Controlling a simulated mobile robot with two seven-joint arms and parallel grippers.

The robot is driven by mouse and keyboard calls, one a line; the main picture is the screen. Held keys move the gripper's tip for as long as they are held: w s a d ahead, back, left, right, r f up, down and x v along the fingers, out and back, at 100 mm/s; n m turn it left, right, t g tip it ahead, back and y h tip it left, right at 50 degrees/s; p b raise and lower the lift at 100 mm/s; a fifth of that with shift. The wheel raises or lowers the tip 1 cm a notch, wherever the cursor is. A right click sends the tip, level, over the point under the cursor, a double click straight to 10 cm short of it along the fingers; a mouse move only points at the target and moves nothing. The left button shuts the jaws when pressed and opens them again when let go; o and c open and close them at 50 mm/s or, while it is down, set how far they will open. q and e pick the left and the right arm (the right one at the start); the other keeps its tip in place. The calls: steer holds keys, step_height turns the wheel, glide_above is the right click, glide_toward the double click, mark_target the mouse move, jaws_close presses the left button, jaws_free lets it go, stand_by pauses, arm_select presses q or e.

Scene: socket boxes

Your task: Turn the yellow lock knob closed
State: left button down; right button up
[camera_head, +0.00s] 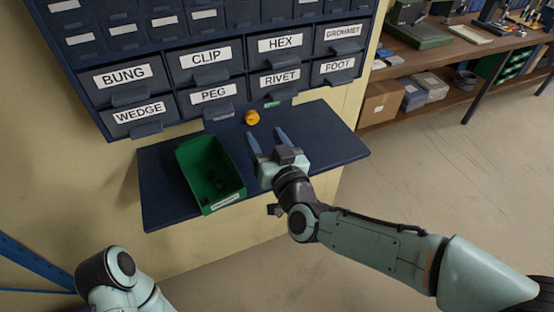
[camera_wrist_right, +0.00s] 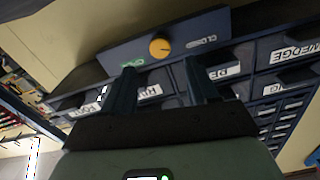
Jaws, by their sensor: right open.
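The yellow lock knob (camera_head: 252,117) sits on the dark strip below the PEG and RIVET drawers. It also shows in the wrist view (camera_wrist_right: 159,48), with a CLOSED label (camera_wrist_right: 200,41) on one side and a green label (camera_wrist_right: 133,64) on the other. Which label the knob points to is too small to tell. My right gripper (camera_head: 267,138) is open and empty above the shelf, in front of the knob and apart from it. In the wrist view its two fingers (camera_wrist_right: 160,70) stand on either side of the line to the knob. My left gripper is out of view.
A green bin (camera_head: 238,190) with small dark parts stands on the dark blue shelf (camera_head: 165,200), left of my right gripper. Labelled drawers (camera_head: 205,60) rise above the knob. A workbench with boxes (camera_head: 382,100) stands at the right. The shelf's right end is clear.

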steer(key=v, duration=0.7)
steer(key=shift+s, duration=0.1)
